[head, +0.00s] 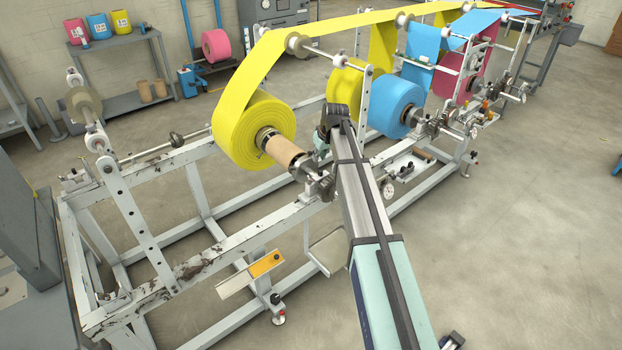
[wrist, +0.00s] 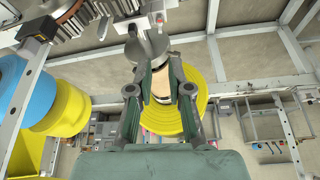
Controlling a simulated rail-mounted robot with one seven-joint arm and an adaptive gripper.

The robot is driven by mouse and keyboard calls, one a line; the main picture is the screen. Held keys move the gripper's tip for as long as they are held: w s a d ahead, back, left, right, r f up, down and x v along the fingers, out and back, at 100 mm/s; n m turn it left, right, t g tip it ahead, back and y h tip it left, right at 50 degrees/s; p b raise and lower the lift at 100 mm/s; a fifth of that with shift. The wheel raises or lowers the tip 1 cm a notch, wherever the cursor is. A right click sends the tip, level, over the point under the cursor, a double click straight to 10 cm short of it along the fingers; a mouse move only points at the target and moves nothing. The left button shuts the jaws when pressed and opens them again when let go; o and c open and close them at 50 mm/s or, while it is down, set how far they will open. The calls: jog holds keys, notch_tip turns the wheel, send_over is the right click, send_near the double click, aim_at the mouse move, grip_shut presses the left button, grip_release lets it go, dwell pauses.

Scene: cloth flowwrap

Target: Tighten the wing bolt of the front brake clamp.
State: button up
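The front brake clamp (head: 318,183) is a grey metal piece on the near rail, at the end of the shaft through the front yellow roll (head: 252,132). In the wrist view, rounded metal parts of what looks like this clamp (wrist: 149,46) show just beyond my fingertips. My gripper (wrist: 160,62) has its two fingers apart, with the tan core (wrist: 160,87) and the yellow roll (wrist: 165,117) seen between and behind them. I cannot make out the wing bolt clearly, nor whether a finger touches it. In the head view my arm's end hides most of the gripper.
A blue roll (head: 395,107) and a second yellow roll (head: 345,90) sit further along the white machine frame (head: 245,238). A yellow web runs overhead on rollers. The floor to the right is clear.

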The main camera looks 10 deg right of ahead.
aim_at(310, 179)
jog(key=p+x, duration=0.3)
jog(key=x, duration=1.4)
jog(key=shift+s+f, duration=0.1)
jog(key=shift+s, duration=0.05)
grip_shut()
